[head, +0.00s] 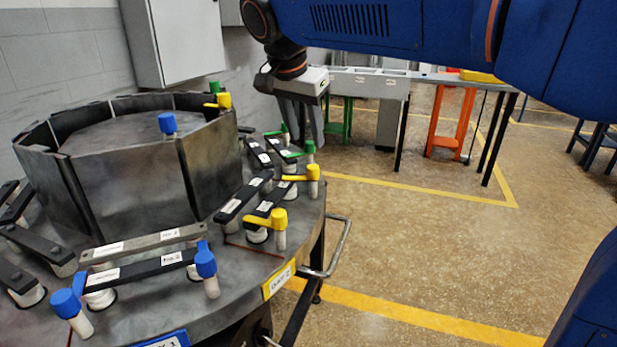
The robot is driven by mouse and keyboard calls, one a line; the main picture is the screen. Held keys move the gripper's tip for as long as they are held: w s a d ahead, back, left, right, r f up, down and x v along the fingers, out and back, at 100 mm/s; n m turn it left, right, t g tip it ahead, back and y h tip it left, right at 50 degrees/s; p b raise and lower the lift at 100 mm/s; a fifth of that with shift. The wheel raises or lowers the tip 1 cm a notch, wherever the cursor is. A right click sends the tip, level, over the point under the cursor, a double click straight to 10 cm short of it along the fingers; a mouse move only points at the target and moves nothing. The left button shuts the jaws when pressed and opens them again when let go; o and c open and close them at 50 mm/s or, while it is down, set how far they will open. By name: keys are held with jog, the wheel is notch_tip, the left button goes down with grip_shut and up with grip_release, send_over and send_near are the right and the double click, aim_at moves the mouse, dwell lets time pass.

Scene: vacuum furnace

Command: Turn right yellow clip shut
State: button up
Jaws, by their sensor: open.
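The right yellow clip (314,173) stands on a pale post near the right rim of the round metal table. Its thin yellow arm points left, toward the end of a dark labelled bar; I cannot tell whether it lies over the bar. Another yellow clip (279,219) stands nearer, its arm pointing left at the near end of a dark bar. My gripper (304,140) hangs fingers down, above and behind the right yellow clip in the picture, apart from it. It is open and nothing shows between its fingers.
Blue clips (205,264) and green clips (310,147) stand near on the same table (235,318). An octagonal metal wall (130,180) rises in its middle. A metal handle (335,250) juts from the right rim.

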aim_at(316, 177)
jog(key=x, duration=1.5)
jog(key=shift+d+f, duration=0.1)
jog(key=shift+f, duration=0.3)
